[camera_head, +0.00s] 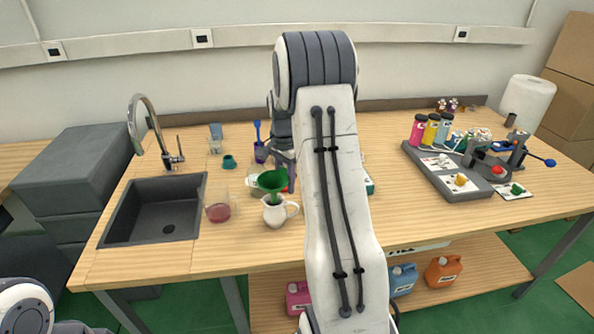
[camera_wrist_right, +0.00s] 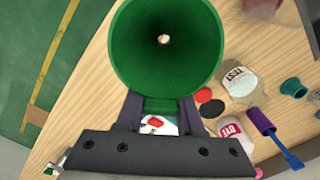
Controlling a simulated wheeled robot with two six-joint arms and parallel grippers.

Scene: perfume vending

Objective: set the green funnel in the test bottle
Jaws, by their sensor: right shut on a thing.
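The green funnel (camera_head: 272,180) is held by my right gripper (camera_head: 284,160), over the wooden table. It also fills the top middle of the right wrist view (camera_wrist_right: 150,68), wide mouth towards the camera, its grip tab between the fingers (camera_wrist_right: 160,106). In the right wrist view the clear test bottle (camera_wrist_right: 240,82), with a "TEST" label, lies to the right of the funnel and apart from it in that picture. In the head view a clear vessel partly hidden behind the funnel may be this bottle; I cannot tell. My left gripper is out of view.
A white pitcher (camera_head: 275,213) stands just in front of the funnel. A beaker of pink liquid (camera_head: 217,208), a teal cup (camera_head: 229,162) and a purple holder (camera_head: 261,153) stand nearby. The sink (camera_head: 150,212) is left. My right arm hides the table's middle.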

